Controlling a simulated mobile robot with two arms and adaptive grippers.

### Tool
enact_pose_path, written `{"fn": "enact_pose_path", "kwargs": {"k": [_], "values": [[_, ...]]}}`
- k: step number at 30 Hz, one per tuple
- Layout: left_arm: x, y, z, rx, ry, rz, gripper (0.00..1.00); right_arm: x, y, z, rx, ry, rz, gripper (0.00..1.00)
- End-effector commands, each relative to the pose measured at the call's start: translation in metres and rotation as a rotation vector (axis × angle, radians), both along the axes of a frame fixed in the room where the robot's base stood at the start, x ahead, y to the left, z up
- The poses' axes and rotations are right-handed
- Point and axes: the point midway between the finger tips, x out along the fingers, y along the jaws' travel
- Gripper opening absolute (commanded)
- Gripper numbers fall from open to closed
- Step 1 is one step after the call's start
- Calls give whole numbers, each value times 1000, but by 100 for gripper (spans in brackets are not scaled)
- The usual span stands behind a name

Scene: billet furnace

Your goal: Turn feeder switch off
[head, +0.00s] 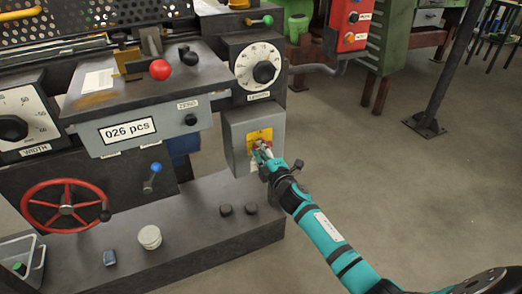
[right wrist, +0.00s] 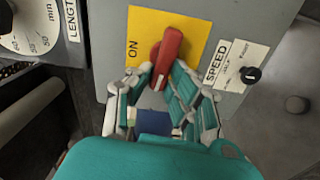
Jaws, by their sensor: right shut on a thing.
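The feeder switch (right wrist: 168,46) is a red rotary handle on a yellow plate (right wrist: 199,28) marked ON at its left, on a grey box. In the right wrist view the handle tilts slightly, its lower end toward the lower left. My right gripper (head: 261,149) is at the switch, its fingers on both sides of the handle's lower part and shut on it. In the head view the gripper hides most of the handle, but the yellow plate (head: 259,134) shows above it. My left gripper is not in view.
A small black SPEED knob (right wrist: 250,75) sits right of the plate. The LENGTH dial (head: 258,64) is above the grey box (head: 235,134). A red handwheel (head: 66,206) is at the lower left. Open floor (head: 400,190) lies to the right.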

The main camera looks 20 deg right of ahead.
Motion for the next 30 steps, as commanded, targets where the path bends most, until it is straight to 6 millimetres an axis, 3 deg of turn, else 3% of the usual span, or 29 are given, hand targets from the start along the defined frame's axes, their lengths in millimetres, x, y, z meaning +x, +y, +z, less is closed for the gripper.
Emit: {"fn": "enact_pose_path", "kwargs": {"k": [9, 25, 26, 30], "values": [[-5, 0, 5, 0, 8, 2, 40, 0, 1, -3, -111, 2, 1, 0], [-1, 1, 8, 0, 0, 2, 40, 0, 1, -4, -132, 3, 1, 0], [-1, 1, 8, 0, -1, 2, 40, 0, 1, -4, -132, 3, 1, 21], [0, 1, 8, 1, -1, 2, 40, 0, 1, -3, -131, 2, 1, 39]]}}
